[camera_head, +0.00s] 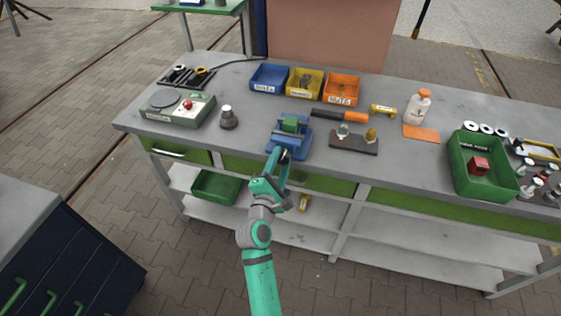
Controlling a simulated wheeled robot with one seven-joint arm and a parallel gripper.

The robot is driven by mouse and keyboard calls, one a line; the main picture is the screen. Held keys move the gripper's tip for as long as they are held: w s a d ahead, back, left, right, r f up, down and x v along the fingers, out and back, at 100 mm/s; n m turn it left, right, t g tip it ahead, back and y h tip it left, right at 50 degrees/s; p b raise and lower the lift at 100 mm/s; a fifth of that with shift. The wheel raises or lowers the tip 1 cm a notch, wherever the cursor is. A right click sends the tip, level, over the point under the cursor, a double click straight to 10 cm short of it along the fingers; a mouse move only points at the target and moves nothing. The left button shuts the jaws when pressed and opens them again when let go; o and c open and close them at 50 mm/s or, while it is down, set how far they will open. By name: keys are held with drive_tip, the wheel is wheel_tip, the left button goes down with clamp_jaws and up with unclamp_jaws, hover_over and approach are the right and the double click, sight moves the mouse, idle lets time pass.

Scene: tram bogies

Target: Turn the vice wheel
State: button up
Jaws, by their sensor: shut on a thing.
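A blue vice (300,140) with a green block between its jaws stands near the front edge of the grey workbench (240,150). My gripper (284,156) reaches up to the front of the vice from below and in front. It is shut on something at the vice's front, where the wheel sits. The wheel is small and largely hidden by my gripper, so its turn angle cannot be made out.
Blue (268,78), yellow (304,82) and orange (341,89) bins stand behind the vice. A grey device with a red button (180,110) is at left. A dark block with fittings (352,143) lies right of the vice. A green crate (462,185) stands further right.

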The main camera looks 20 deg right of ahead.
drive_tip(key=m, duration=0.4)
drive_tip(key=shift+f+m, duration=0.1)
drive_tip(key=shift+m, duration=0.2)
drive_tip(key=m, duration=0.3)
drive_tip(key=shift+m, duration=0.4)
drive_tip(key=m, duration=0.7)
drive_tip(key=shift+f, duration=0.1)
drive_tip(key=m, duration=0.3)
drive_tip(key=shift+m, duration=0.4)
drive_tip(key=m, duration=0.3)
drive_tip(key=shift+m, duration=0.3)
drive_tip(key=m, duration=0.3)
drive_tip(key=shift+m, duration=2.1)
